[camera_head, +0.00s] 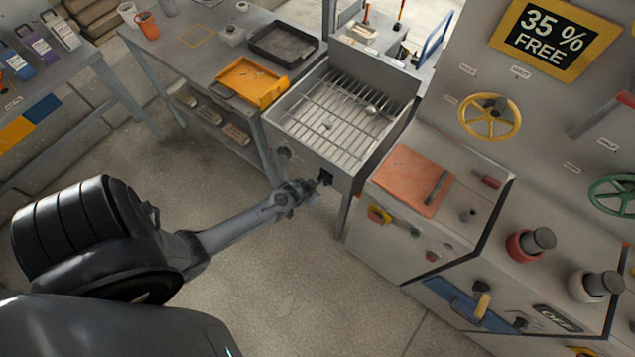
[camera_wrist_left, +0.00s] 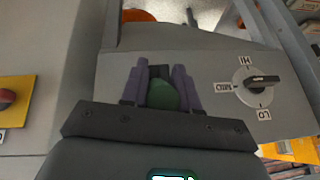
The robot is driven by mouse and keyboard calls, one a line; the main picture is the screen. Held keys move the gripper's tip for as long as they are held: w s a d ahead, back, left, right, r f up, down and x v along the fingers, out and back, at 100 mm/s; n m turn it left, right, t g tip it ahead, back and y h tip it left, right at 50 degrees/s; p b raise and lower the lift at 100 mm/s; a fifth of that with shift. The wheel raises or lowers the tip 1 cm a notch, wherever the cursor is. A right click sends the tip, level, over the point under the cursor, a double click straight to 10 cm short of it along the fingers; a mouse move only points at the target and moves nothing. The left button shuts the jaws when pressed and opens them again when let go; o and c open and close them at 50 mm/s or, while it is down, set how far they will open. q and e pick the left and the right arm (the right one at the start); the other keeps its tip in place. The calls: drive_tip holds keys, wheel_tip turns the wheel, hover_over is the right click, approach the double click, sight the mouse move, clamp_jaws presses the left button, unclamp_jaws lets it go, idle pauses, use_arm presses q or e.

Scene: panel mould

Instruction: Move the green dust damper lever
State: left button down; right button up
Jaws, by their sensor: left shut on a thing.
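The green dust damper lever's knob (camera_wrist_left: 163,96) shows in the left wrist view between the two fingers of my left gripper (camera_wrist_left: 160,82). The fingers are shut on it, one on each side. Behind it is the grey front panel of the grated table (camera_wrist_left: 218,68). In the head view my left gripper (camera_head: 322,179) is at the front face of this table (camera_head: 318,160), near its right corner. The lever is hidden there by the gripper. My right gripper is not in view.
A HI/LO rotary dial (camera_wrist_left: 262,81) is right of the gripper in the wrist view. A red button on a yellow plate (camera_wrist_left: 14,98) is at the left. The control console (camera_head: 395,256) stands close on the right in the head view. The floor (camera_head: 290,270) below is clear.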

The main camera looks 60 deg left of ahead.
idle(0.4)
use_arm(q)
drive_tip(key=c, duration=0.9)
unclamp_jaws()
drive_tip(key=shift+s+d+r, duration=0.15)
drive_tip(key=shift+s+r, duration=0.1)
drive_tip(key=shift+r, duration=0.3)
drive_tip(key=p+v, duration=0.1)
drive_tip(key=v, duration=0.8)
drive_tip(key=shift+s+d+r, duration=0.1)
drive_tip(key=shift+r, duration=0.15)
